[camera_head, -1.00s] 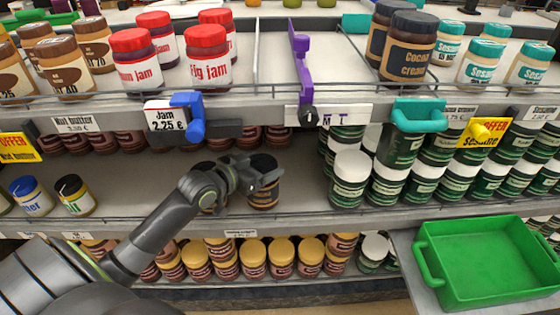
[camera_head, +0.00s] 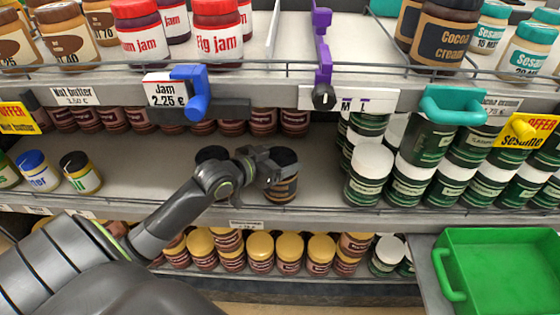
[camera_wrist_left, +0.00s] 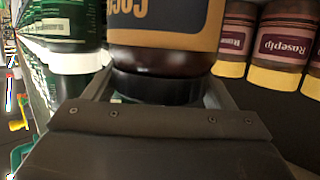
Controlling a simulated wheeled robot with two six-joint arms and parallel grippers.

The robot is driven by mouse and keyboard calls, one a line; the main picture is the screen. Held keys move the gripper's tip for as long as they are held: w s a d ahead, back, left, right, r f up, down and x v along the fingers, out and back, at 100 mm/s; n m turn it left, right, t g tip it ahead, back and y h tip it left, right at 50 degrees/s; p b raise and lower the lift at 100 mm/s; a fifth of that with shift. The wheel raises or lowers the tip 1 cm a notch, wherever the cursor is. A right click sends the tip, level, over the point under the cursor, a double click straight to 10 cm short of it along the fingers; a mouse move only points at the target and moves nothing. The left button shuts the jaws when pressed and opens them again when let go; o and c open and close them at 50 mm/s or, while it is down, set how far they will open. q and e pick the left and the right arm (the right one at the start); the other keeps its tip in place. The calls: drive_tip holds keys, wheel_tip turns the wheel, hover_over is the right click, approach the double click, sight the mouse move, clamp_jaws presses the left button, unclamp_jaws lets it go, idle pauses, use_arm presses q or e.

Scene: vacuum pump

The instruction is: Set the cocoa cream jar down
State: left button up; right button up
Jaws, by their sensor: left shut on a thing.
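The cocoa cream jar (camera_head: 286,186), dark with a black lid and tan label, is upright at the middle shelf (camera_head: 320,180). My left gripper (camera_head: 268,166) is shut on it near the lid. In the left wrist view the jar (camera_wrist_left: 165,25) appears upside down, its black lid (camera_wrist_left: 155,88) between my fingers. I cannot tell whether its base touches the shelf. Another dark-lidded jar (camera_head: 212,154) stands behind my left wrist, mostly hidden. My right gripper is not in view.
Green jars with white lids (camera_head: 369,178) stand to the right, and blue- and black-lidded jars (camera_head: 78,172) to the left. More cocoa cream jars (camera_head: 442,34) stand on the upper shelf. A green tray (camera_head: 500,285) is at lower right. The shelf around the held jar has bare room.

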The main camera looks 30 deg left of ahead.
use_arm(q)
drive_tip(key=shift+r, duration=0.15)
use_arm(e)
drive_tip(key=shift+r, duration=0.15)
use_arm(q)
drive_tip(key=o, duration=2)
drive_tip(key=shift+f, duration=0.25)
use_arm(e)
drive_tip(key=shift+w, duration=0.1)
use_arm(q)
drive_tip(key=shift+o, duration=0.2)
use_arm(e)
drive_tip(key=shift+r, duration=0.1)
use_arm(q)
drive_tip(key=shift+s+r, duration=0.2)
drive_tip(key=p+v, duration=0.4)
drive_tip(key=v, duration=0.7)
drive_tip(key=shift+s+p, duration=0.35)
drive_tip(key=shift+p, duration=0.05)
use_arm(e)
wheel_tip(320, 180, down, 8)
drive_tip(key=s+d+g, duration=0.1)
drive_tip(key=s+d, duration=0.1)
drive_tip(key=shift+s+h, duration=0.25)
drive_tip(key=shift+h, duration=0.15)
use_arm(q)
drive_tip(key=shift+a, duration=0.15)
